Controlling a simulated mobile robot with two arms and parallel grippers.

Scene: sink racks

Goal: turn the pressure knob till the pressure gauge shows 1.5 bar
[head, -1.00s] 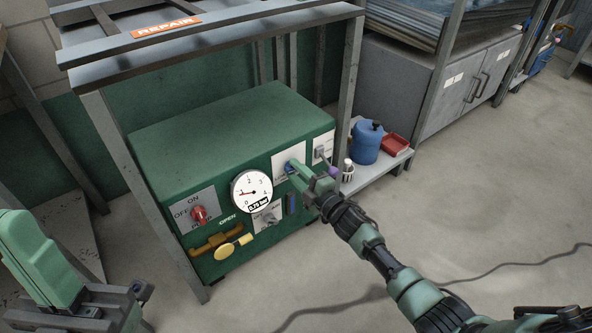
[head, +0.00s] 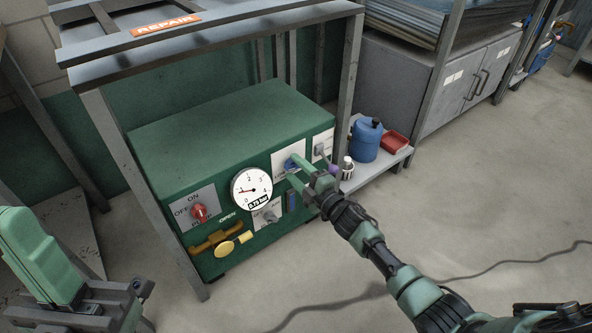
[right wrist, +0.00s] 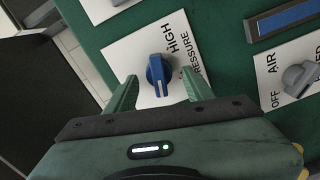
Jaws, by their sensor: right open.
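The blue pressure knob (right wrist: 160,74) sits on a white plate marked "HIGH" and "PRESSURE" in the right wrist view. In the head view the knob (head: 290,164) shows on the green machine's front. My right gripper (head: 298,176) is open in front of it. In the right wrist view the fingertips (right wrist: 161,84) stand on both sides of the knob with gaps, apart from it. The round white pressure gauge (head: 251,188) has its needle pointing left, and its readout appears to say 0.75 bar.
The green machine also carries a red ON/OFF switch (head: 199,213), a yellow valve handle (head: 224,248) and a grey air knob (head: 269,215). A grey frame post (head: 350,90) stands close right of the machine. A blue canister (head: 366,140) and red tray (head: 394,144) sit on a low shelf.

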